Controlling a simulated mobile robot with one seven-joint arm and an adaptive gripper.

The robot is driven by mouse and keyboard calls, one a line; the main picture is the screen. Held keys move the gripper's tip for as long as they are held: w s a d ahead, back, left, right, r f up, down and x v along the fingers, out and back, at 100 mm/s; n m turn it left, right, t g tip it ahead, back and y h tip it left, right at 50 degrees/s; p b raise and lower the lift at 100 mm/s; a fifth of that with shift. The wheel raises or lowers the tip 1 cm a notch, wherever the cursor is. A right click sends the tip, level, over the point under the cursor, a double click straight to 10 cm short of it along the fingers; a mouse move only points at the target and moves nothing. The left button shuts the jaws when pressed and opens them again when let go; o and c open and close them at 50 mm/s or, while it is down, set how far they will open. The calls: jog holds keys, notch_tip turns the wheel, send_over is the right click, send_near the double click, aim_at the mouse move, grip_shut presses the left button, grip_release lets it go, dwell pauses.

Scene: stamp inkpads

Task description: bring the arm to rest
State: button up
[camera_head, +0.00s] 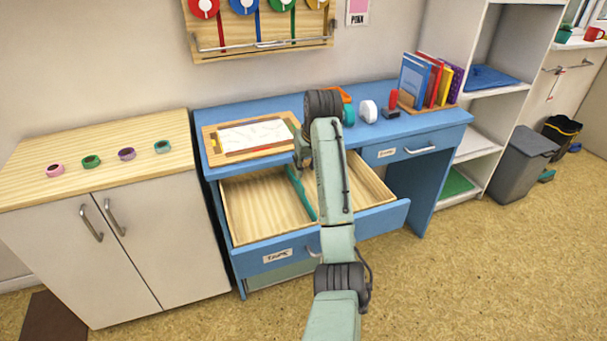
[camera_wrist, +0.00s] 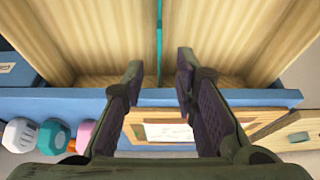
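My gripper (camera_head: 303,158) is above the back of the open drawer, in front of the desk's edge. In the wrist view its two fingers (camera_wrist: 160,78) stand apart with nothing held between them. The blue-fronted drawer (camera_head: 330,238) is pulled out and has a pale wood inside with a teal divider (camera_head: 299,192). Both compartments look empty where I can see them; my arm hides part of the drawer. In the wrist view the divider (camera_wrist: 159,35) runs toward the space between the fingers.
Several tape rolls (camera_head: 91,161) stand on the left cabinet (camera_head: 40,190). A grey bin (camera_head: 524,160) stands right. The floor right of the drawer is clear.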

jog(key=shift+v, duration=0.9)
jog(key=shift+f, duration=0.1)
